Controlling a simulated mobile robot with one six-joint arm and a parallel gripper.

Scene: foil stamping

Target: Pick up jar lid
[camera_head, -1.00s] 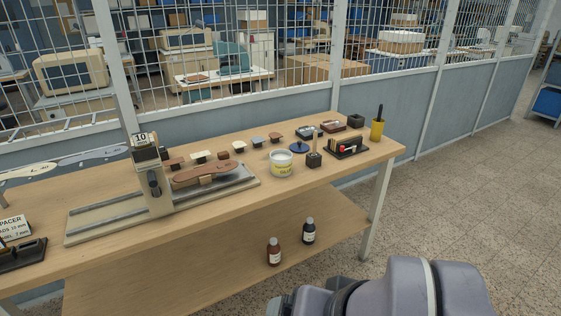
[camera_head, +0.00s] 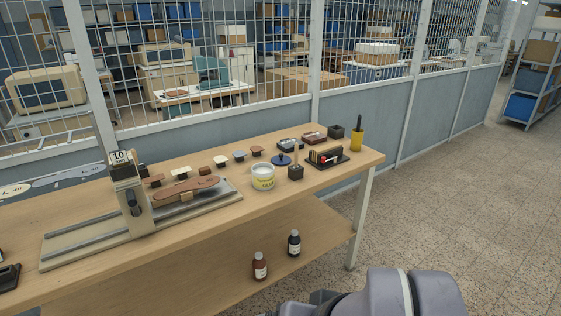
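A dark blue round lid with a knob (camera_head: 281,161) lies on the wooden workbench (camera_head: 215,222), behind and to the right of the open jar. The white jar (camera_head: 263,177) has a yellow label and stands near the bench's front edge. A small dark block with a pin (camera_head: 295,172) stands just in front and to the right of the lid. Grey links of my arm show at the bottom right, in front of the bench. My gripper's fingers are not in view.
A stamping machine (camera_head: 130,200) with a brown sole-shaped piece (camera_head: 186,189) stands to the left. Several small stamps line the back. A dark rack (camera_head: 327,157) and a yellow cup (camera_head: 357,138) stand to the right. Two bottles (camera_head: 260,266) are on the lower shelf. Floor is clear to the right.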

